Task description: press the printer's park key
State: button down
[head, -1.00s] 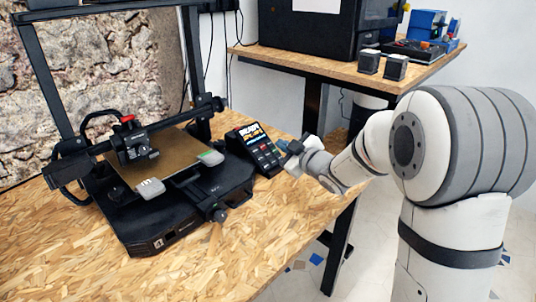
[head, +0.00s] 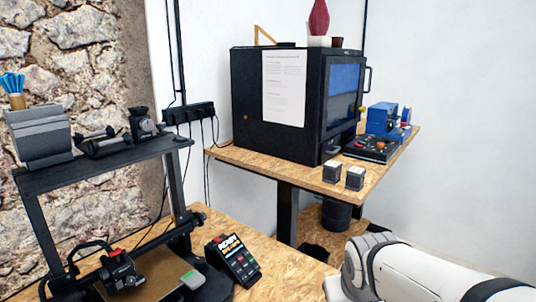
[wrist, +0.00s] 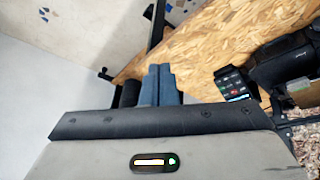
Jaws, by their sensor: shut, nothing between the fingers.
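The printer's control panel (head: 233,260) shows in the head view at the bottom, right of the printer (head: 160,272). It is a tilted black box with a lit screen and small keys; which one is the park key is too small to read. In the wrist view the panel (wrist: 234,84) stands at the right with the printer's dark base (wrist: 280,65) beside it. My gripper (wrist: 160,70) is shut and empty, its blue-grey fingers together, to the left of the panel in that picture and apart from it. The head view shows only my arm; the gripper is out of frame.
The chipboard bench (head: 285,275) is clear right of the panel. A second table (head: 240,156) behind carries a black enclosed printer (head: 285,100), two small dark blocks (head: 333,171) and a blue device (head: 382,118). Spool gear (head: 100,140) sits on the printer's top bar.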

aim_at(244, 266)
jog(key=s+r+m+g+p, duration=0.1)
jog(key=s+r+g, duration=0.1)
jog(key=s, duration=0.5)
jog(key=shift+s+a+y+p, duration=0.3)
jog(key=shift+a, duration=0.15)
jog(key=w+a+f+m+y+b, duration=0.2)
jog(key=w+a, duration=0.3)
jog(key=w, duration=0.5)
jog(key=w+a+f+m+t+y+b, duration=0.1)
jog(key=w+a+f+m+y+b, duration=0.1)
jog(key=w, duration=0.8)
jog(key=w+a+f+m+y+b, duration=0.2)
jog(key=w+a+b, duration=0.4)
jog(key=w, duration=0.5)
notch_tip(244, 266, down, 2)
jog(key=shift+a+f+m+t, duration=0.1)
jog(key=shift+a+m+t, duration=0.2)
jog(key=shift+a+m, duration=0.55)
jog(key=b+x, duration=0.1)
jog(key=x, duration=1.2)
jog(key=shift+w+a+f+b, duration=0.2)
jog(key=shift+w+f+b, duration=0.1)
jog(key=shift+b, duration=0.1)
jog(key=shift+s, duration=0.1)
